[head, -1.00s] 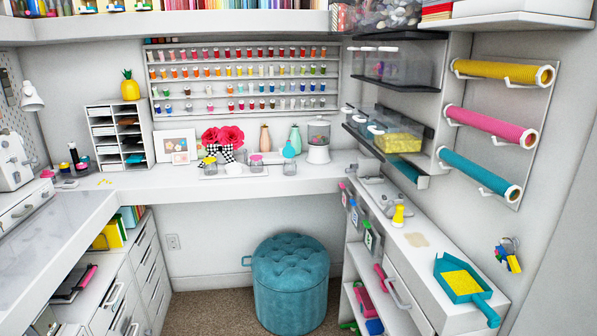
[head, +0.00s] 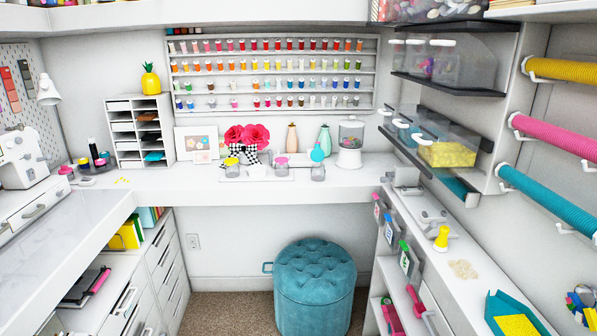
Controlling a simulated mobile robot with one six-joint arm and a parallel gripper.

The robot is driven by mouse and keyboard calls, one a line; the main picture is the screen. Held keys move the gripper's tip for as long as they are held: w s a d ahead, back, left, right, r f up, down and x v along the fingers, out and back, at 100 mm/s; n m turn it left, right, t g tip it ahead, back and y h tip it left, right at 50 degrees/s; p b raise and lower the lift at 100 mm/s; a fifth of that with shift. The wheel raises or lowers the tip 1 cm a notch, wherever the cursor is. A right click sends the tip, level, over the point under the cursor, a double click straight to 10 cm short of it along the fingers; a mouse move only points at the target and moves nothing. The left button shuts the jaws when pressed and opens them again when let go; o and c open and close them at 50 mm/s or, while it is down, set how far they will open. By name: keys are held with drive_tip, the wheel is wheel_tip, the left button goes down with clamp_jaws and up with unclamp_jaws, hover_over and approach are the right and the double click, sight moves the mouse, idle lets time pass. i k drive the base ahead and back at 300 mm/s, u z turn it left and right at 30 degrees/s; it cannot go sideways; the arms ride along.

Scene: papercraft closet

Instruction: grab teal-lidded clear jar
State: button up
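The clear jar with a teal lid (head: 318,171) stands on the white back counter, right of the middle. It is small in the head view; the teal part rises above the clear body. A pink-lidded clear jar (head: 281,172) stands to its left, and a yellow-lidded clear jar (head: 232,171) farther left. My gripper is not in view.
The back counter (head: 200,180) also holds red flowers (head: 247,137), vases and a white-based dispenser (head: 350,145) just right of the teal-lidded jar. A teal tufted stool (head: 315,285) stands on the carpet below. Side counters flank the floor space.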

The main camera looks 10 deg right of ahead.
sight(318, 170)
drive_tip(key=u, duration=0.85)
drive_tip(key=i, duration=1)
drive_tip(key=u, duration=0.55)
